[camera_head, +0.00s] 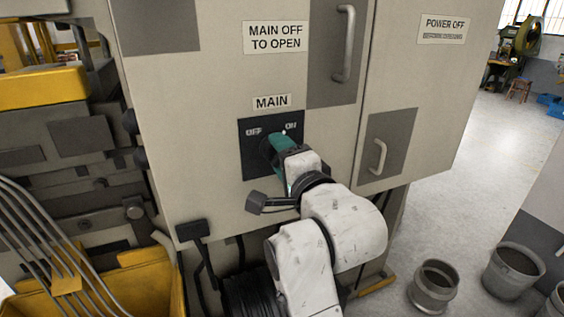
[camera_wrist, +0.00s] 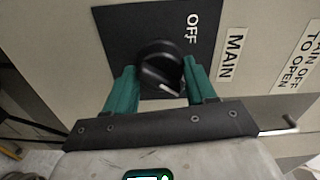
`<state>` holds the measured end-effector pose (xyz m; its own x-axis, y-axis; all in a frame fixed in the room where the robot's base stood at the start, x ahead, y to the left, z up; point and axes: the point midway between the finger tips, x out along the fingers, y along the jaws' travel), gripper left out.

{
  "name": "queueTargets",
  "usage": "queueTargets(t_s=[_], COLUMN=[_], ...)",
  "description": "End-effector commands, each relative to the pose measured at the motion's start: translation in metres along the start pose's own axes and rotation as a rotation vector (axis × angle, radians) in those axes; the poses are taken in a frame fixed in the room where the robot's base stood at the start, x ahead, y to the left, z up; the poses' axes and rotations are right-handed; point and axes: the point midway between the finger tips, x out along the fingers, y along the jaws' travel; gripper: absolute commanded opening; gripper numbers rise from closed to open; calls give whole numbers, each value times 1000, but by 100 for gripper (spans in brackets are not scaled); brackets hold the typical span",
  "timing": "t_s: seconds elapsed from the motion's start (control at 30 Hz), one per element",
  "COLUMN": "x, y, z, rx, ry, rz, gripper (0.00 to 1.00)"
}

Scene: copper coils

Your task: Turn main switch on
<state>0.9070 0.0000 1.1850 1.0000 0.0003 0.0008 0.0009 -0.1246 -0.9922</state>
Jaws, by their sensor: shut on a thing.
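The main switch is a round black knob (camera_wrist: 160,68) on a dark plate (camera_head: 250,166) under the MAIN label (camera_head: 272,102) on the beige cabinet. The plate reads OFF at left and ON at right. My gripper (camera_head: 272,146) is at the plate, its green fingers around the knob; in the wrist view my gripper (camera_wrist: 155,85) has one finger on each side of it. The knob's white line slants to the lower right in the wrist view, away from OFF and toward the ON side. ON is hidden there. In the head view the fingers mostly hide the knob.
Cabinet door handles (camera_head: 345,44) and (camera_head: 379,157) stick out right of the switch. A yellow bin (camera_head: 150,285) and metal rods stand at lower left. Metal buckets (camera_head: 434,286) stand on the floor at right, where much of the floor is clear.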

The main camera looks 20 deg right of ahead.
Motion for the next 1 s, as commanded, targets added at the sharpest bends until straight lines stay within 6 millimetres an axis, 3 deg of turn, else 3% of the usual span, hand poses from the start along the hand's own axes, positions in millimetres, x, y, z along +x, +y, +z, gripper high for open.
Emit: queueTargets(t_s=[0.3,0.83,0.87,1.0], x=[0,0,0,0], y=[2,1,1,1], z=[0,-1,-1,0], rx=[118,142,142,141], ry=[1,1,1,1], rz=[3,4,4,3], gripper=[25,25,56,70])
